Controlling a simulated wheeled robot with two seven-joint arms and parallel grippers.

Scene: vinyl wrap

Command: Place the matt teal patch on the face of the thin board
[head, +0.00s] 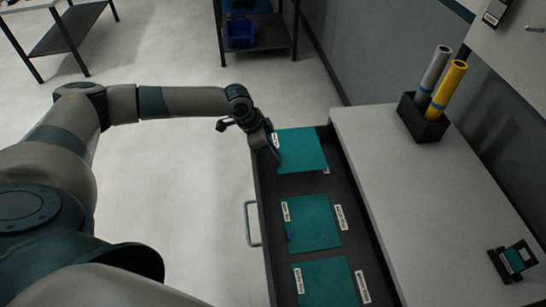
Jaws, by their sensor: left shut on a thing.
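Three teal patches lie in a row in an open dark drawer: a far one (302,150), a middle one (312,224) and a near one (328,284). Their finishes look alike, so I cannot tell which is matt by sight. My left gripper (274,150) is at the left edge of the far patch, shut on that edge. Its fingertips are small and partly hidden. A small thin board (518,258) with a teal area stands tilted in a black holder at the lower right of the worktop. My right gripper is not in view.
The drawer (262,205) has a metal handle on its left and small white labels beside the patches. The pale worktop (400,190) is mostly clear. A black holder (422,120) at its back carries a grey roll and a yellow roll.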

